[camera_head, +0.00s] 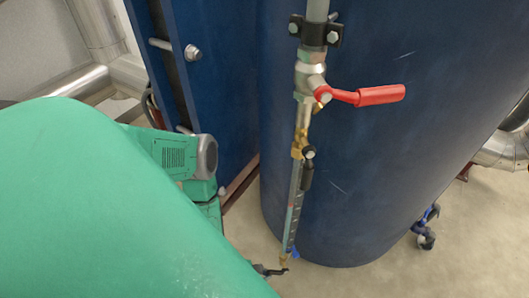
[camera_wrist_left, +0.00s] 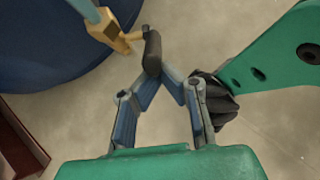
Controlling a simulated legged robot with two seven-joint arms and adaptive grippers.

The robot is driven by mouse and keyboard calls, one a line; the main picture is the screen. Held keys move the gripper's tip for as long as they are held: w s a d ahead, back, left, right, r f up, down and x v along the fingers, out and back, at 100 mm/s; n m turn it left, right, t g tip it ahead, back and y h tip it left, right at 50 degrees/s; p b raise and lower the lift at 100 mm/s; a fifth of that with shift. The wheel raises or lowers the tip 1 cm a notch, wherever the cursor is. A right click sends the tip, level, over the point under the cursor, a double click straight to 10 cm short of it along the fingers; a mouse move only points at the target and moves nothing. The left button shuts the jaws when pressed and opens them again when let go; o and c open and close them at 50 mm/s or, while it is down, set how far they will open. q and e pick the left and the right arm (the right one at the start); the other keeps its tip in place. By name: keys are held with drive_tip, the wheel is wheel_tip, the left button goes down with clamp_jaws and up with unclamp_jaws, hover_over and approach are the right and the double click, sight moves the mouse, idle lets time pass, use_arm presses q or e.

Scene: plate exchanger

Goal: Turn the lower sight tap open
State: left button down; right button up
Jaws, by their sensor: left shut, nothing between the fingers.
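The lower sight tap is a small brass fitting (camera_wrist_left: 108,32) at the foot of the sight glass, with a short black handle (camera_wrist_left: 152,48) standing out to its side. In the head view the brass lower tap (camera_head: 283,259) is small and low, just right of my green arm. My left gripper (camera_wrist_left: 167,74) is shut and empty, its fingertips close together at the near end of the black handle. I cannot tell whether they touch it. In the head view my arm hides most of this gripper.
The sight glass (camera_head: 294,215) runs up the blue tank (camera_head: 370,170) to an upper tap with a black handle (camera_head: 308,170). Above it is a valve with a red lever (camera_head: 380,95). Floor (camera_head: 470,240) is clear at right.

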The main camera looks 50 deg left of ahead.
sight(276, 271)
use_arm(q)
drive_tip(key=shift+w+d+r+g+y+p, duration=0.3)
drive_tip(key=shift+w+r+g+y+p, duration=0.25)
drive_tip(key=shift+r+g, duration=0.3)
drive_tip(key=shift+w+d+r, duration=0.3)
drive_tip(key=shift+w+r, duration=0.15)
drive_tip(key=shift+w, duration=0.05)
drive_tip(key=shift+w+d+r+g+y, duration=0.15)
drive_tip(key=shift+w+r+g+y, duration=0.15)
drive_tip(key=shift+g, duration=0.35)
drive_tip(key=shift+w+d+r, duration=0.3)
drive_tip(key=shift+w+d, duration=0.1)
drive_tip(key=shift+w, duration=0.2)
drive_tip(key=shift+w+d+r+b, duration=0.1)
drive_tip(key=shift+w+d+b, duration=0.05)
drive_tip(key=shift+w+b, duration=0.15)
drive_tip(key=shift+s, duration=0.1)
